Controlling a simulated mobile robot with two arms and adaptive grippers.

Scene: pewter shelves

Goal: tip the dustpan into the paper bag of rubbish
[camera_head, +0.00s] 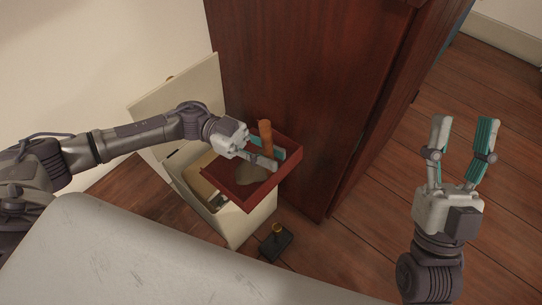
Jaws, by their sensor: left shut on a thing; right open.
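The dustpan (287,170) is a dark red, shallow tray with an upright orange-brown handle (265,130). A greyish-brown patch, perhaps rubbish, shows in or just below its front part. My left gripper (271,156) is shut on the dustpan at its handle and holds it over the right part of a cream box (240,228). The dustpan looks roughly level. A tan, papery shape (200,178) shows inside the box, perhaps the paper bag; the dustpan and my gripper hide much of it. My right gripper (461,150) is open and empty, far to the right above the floor.
The cream box has a raised lid (160,100) behind it. A tall red-brown cabinet (300,80) stands close behind the dustpan. A pale grey surface (120,250) fills the lower left. Floor at right is clear.

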